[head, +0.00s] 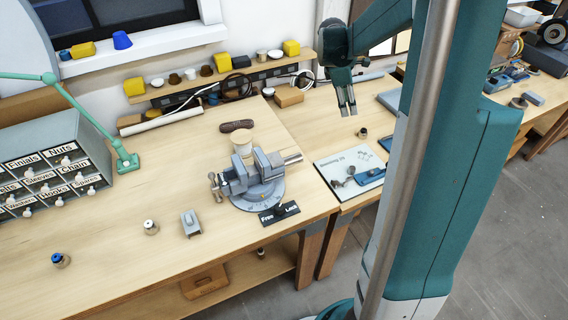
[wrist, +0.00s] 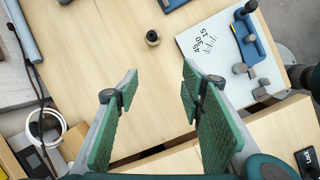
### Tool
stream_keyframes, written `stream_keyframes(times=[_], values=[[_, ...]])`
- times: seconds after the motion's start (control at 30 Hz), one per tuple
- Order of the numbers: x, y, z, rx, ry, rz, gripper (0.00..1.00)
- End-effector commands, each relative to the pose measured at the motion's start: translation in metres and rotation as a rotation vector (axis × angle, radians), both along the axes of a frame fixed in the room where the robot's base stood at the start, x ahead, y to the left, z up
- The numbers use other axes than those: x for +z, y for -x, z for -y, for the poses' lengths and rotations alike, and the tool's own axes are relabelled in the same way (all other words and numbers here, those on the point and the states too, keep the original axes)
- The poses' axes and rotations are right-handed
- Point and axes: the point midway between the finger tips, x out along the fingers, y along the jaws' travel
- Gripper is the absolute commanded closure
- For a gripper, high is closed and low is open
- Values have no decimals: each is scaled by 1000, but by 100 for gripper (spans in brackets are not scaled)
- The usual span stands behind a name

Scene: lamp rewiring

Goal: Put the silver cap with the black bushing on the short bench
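My gripper (head: 347,112) hangs above the short bench (head: 318,128), pointing down. In the wrist view my gripper (wrist: 160,68) is open, its green pads apart with only bench top between them. A small round cap (head: 362,133) stands on the short bench, apart from the fingers. In the wrist view this cap (wrist: 152,38) looks brownish with a dark centre. On the long bench a pale, silvery cap with a small dark top (head: 150,227) stands near the front. A cap with a blue top (head: 60,260) stands further left. Exact cap metals are hard to tell.
A vise (head: 254,178) on a round base stands at the long bench's right end, beside a Free/Lock plate (head: 279,213). A white board (head: 338,165) with a blue tool lies on the short bench. A grey block (head: 191,223) and labelled drawers (head: 50,170) are further left.

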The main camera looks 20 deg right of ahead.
Motion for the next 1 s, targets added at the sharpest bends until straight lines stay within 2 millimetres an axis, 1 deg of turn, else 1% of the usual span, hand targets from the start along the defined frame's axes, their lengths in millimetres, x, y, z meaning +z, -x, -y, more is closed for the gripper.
stream_keyframes(times=[0.03,0.4,0.7,1.0], values=[[8,3,-12,-12,-3,22,61],[52,26,-86,-135,-33,185,61],[79,52,-143,-240,-81,312,61],[99,84,-197,-348,-144,428,61]])
